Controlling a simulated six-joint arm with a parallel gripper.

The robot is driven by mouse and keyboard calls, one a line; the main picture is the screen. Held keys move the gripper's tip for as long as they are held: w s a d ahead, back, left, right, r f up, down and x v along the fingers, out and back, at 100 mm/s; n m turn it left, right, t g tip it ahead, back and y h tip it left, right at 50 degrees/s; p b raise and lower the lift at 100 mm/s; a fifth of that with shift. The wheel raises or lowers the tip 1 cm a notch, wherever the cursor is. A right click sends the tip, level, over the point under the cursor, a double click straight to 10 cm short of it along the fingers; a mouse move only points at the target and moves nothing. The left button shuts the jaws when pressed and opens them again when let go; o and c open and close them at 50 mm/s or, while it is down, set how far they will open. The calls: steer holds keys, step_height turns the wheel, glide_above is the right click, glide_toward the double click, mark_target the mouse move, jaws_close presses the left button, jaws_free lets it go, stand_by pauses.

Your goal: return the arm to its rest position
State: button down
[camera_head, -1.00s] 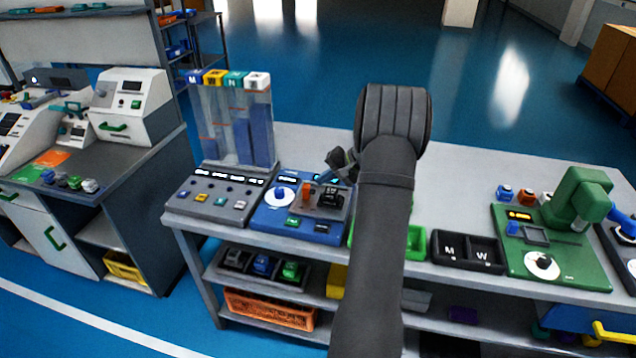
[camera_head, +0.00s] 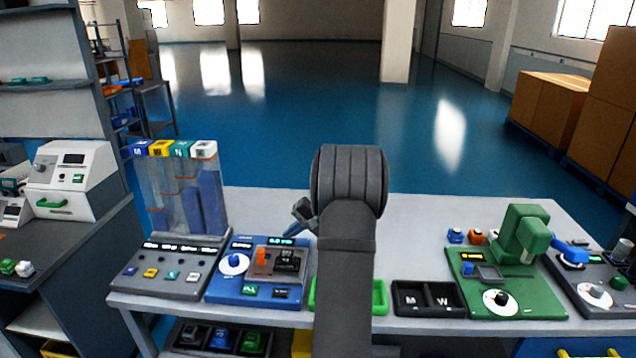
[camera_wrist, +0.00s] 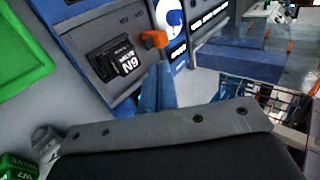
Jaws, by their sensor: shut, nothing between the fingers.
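My arm reaches forward over the middle of the workbench (camera_head: 420,220), its dark links hiding part of the bench and of a green tray. My gripper (camera_head: 292,231) shows only partly in the head view, left of my arm and above the back of the blue test station (camera_head: 222,291). In the wrist view, the blue fingers of my gripper (camera_wrist: 167,85) are together and empty. Their tips appear close to the station's orange lever (camera_wrist: 155,39); I cannot tell whether they touch. A dark valve block (camera_wrist: 118,59) sits beside the lever on the station.
Left of the blue station is a grey panel (camera_head: 168,271) with clear columns behind it. Right of my arm are the green tray (camera_head: 379,297), a black two-part tray (camera_head: 429,298) and a green press station (camera_head: 525,290). The bench's back middle is mostly clear.

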mark_target(284, 254)
steer(key=x, duration=0.6)
steer(key=shift+d+f, duration=0.2)
steer(key=shift+f, duration=0.35)
steer(key=shift+d+f, duration=0.2)
steer(key=shift+f, duration=0.3)
steer(key=shift+d+r, duration=0.25)
steer(key=shift+d, duration=0.15)
